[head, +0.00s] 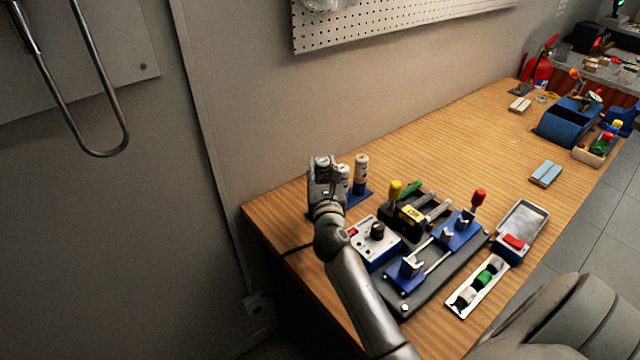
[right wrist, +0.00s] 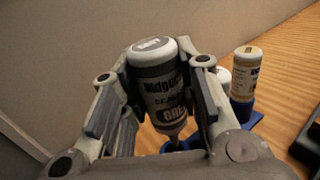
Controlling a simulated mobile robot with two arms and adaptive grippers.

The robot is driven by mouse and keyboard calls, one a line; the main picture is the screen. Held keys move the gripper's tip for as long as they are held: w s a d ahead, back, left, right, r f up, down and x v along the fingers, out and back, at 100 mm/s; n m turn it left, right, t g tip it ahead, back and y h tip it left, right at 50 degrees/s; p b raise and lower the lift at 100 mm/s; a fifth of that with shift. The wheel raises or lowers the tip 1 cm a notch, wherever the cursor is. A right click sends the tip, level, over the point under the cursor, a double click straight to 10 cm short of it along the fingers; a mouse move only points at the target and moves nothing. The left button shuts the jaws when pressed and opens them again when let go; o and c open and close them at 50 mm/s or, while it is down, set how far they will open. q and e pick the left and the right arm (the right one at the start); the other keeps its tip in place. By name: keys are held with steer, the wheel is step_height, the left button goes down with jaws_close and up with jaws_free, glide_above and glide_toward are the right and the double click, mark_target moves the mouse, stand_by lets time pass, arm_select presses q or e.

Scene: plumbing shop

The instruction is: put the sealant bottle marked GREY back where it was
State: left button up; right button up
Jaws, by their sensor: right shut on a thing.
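The sealant bottle (right wrist: 158,88) has a white body with dark lettering that partly reads as grey, and a grey band. My right gripper (head: 322,178) is shut on it; its fingers flank the bottle in the right wrist view (right wrist: 155,75). The bottle's flat end faces up and its narrow nozzle points down, close to the blue rack (right wrist: 248,122). I cannot tell whether the nozzle is in the rack. The rack also shows in the head view (head: 356,197), partly hidden by my gripper. My left gripper is not in view.
A bottle with a tan band (right wrist: 243,72) and a white bottle (head: 343,174) stand in the rack beside the held one. A dark fixture board (head: 440,275) and a switch box (head: 375,243) lie nearby. The wall is close behind; the middle of the wooden bench (head: 460,150) is clear.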

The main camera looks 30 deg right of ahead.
mark_target(320, 182)
steer(key=shift+w+a+f+b, duration=0.15)
steer(key=shift+f+b, duration=0.1)
steer(key=shift+f, duration=0.7)
steer(key=shift+w+a+f+b, duration=0.1)
steer(key=shift+f+b, duration=0.1)
steer(key=shift+f, duration=0.7)
steer(key=shift+f+b, duration=0.55)
steer(key=shift+f, duration=0.05)
steer(key=o, duration=0.8)
steer(key=shift+r, duration=0.1)
